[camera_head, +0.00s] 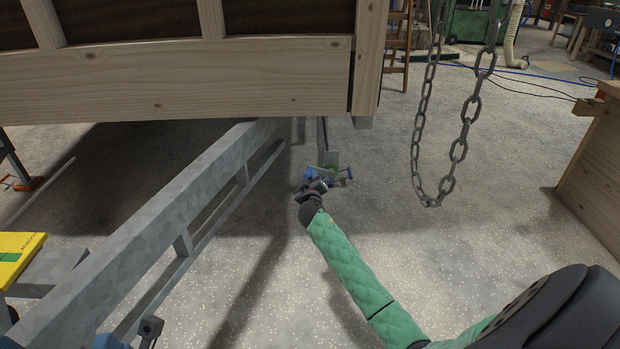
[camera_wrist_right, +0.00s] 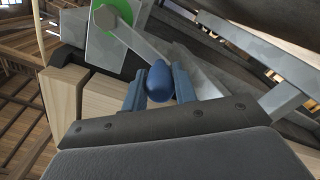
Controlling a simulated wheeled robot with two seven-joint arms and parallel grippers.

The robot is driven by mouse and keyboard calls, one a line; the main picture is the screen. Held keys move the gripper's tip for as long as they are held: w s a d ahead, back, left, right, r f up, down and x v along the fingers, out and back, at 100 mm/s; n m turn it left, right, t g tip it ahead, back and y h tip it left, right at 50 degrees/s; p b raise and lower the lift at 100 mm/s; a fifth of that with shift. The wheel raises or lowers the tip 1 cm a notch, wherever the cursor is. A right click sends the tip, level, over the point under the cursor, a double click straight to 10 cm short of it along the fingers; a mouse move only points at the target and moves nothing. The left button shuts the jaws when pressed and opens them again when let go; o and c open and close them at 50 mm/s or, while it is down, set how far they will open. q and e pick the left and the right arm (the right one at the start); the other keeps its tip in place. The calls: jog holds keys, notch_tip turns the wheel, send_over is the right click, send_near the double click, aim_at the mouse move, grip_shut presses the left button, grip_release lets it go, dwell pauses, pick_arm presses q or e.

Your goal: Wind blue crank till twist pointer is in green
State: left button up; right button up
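The blue crank's knob (camera_wrist_right: 159,82) is between the two blue fingers of my right gripper (camera_wrist_right: 158,88), which sit close against its sides. A grey crank arm (camera_wrist_right: 135,42) runs from the knob up to a grey plate with a round green disc (camera_wrist_right: 103,17). I cannot make out a pointer. In the head view my right gripper (camera_head: 317,184) is at the small blue-and-green crank mechanism (camera_head: 333,167) beneath the trailer's end, where details are too small to read.
The wooden hut wall (camera_head: 180,80) overhangs a galvanised trailer beam (camera_head: 150,225) left of my right arm. A chain (camera_head: 418,150) hangs to the right of the mechanism. A wooden box (camera_head: 595,150) stands at the right edge. Floor between the chain and box is clear.

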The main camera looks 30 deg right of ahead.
grip_shut()
jog(key=shift+r, duration=0.1)
